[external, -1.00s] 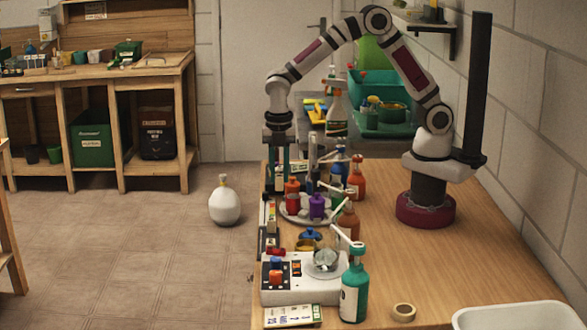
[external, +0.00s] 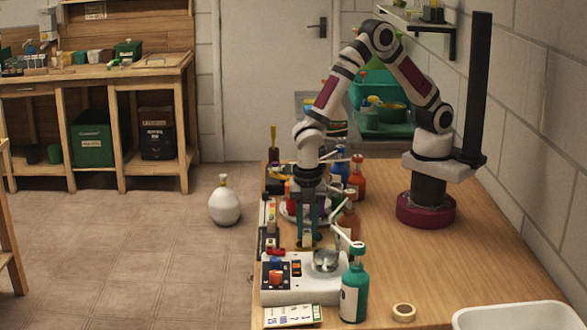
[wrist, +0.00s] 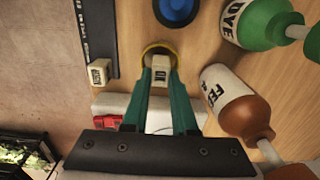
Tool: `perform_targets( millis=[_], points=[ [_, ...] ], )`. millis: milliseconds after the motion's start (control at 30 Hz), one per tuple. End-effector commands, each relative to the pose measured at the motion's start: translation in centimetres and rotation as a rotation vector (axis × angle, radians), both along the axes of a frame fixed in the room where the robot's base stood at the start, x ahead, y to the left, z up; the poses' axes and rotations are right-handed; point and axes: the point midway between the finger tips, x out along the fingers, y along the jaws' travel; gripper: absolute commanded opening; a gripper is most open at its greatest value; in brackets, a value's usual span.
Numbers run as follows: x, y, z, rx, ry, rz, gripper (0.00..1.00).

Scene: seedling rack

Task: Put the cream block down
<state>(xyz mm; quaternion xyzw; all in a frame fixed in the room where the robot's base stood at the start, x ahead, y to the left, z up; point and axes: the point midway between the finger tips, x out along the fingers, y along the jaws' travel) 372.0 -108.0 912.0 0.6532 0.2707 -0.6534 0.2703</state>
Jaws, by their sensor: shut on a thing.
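My gripper (wrist: 161,80) has teal fingers, which are shut on a cream block (wrist: 160,62) with a dark label. In the wrist view the block lies within the outline of a round yellow dish (wrist: 146,50); I cannot tell whether it touches the dish. In the external view my gripper (external: 307,238) points down low over the dish's place, just behind the white control box (external: 290,290), and hides most of the dish. A second cream block with a dark mark (wrist: 98,73) stands at the left beside a dark strip.
A blue round thing (wrist: 176,8) is beyond the dish. A brown-and-white bottle (wrist: 230,97) and a green bottle (wrist: 255,22) stand close on the right. A teal bottle (external: 354,290) and a tape ring (external: 404,311) are nearer the camera. The table's right side is mostly clear.

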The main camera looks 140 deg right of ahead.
Motion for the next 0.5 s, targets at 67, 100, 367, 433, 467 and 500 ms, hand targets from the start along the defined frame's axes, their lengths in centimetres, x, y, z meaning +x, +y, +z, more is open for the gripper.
perform_targets(
  millis=[67, 100, 367, 433, 467, 500],
  points=[
    [-0.05, -0.01, -1.2, 0.001, 0.002, 0.0, 0.0],
    [-0.02, -0.03, -1.5, 0.0, 0.0, 0.001, 0.0],
    [-0.02, -0.06, -1.63, 0.0, 0.0, 0.0, 0.0],
    [-0.04, -0.06, -1.85, 0.0, 0.0, 0.0, 0.0],
    [-0.03, -0.07, -1.84, 0.0, 0.0, 0.0, 0.29],
    [-0.02, -0.08, -1.83, 0.0, 0.0, 0.0, 0.37]
  ],
)
